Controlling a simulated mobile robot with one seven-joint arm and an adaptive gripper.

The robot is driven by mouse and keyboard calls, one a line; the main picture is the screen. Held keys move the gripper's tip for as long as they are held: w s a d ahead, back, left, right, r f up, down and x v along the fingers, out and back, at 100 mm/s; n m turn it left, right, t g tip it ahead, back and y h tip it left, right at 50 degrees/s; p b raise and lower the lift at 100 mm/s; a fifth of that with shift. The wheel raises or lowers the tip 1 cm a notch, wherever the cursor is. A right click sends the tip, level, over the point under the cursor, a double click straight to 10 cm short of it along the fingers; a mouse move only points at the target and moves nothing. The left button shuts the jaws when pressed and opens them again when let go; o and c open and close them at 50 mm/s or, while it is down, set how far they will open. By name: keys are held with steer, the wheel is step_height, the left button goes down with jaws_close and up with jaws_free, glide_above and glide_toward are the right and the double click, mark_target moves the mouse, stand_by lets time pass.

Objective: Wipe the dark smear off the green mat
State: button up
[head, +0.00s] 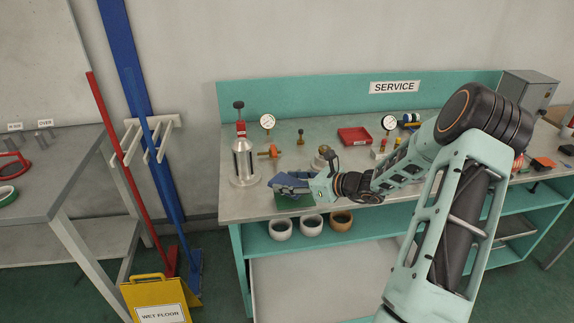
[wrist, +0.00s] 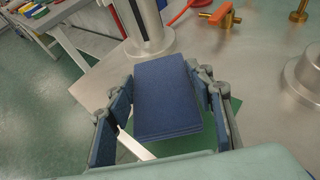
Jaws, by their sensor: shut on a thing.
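The green mat (head: 284,204) lies near the front left edge of the metal bench, largely covered by my gripper. In the wrist view, parts of the mat (wrist: 236,106) show beside and below a blue block (wrist: 168,95). My gripper (head: 291,183) is shut on this blue block, which looks like a stacked pad or sponge, with one finger on each side. The block is over the mat; I cannot tell whether it touches it. No dark smear shows; the covered part of the mat is hidden.
A metal cylinder on a round base (head: 243,163) stands close left of my gripper. An orange valve (head: 268,152) and a pressure gauge (head: 267,122) are behind. A red tray (head: 355,136) is further back. Several bowls (head: 311,225) sit on the shelf below.

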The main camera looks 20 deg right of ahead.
steer(key=shift+w+r+p, duration=0.1)
steer(key=shift+r+p, duration=1.55)
steer(key=shift+r, duration=0.9)
steer(key=shift+a, duration=0.1)
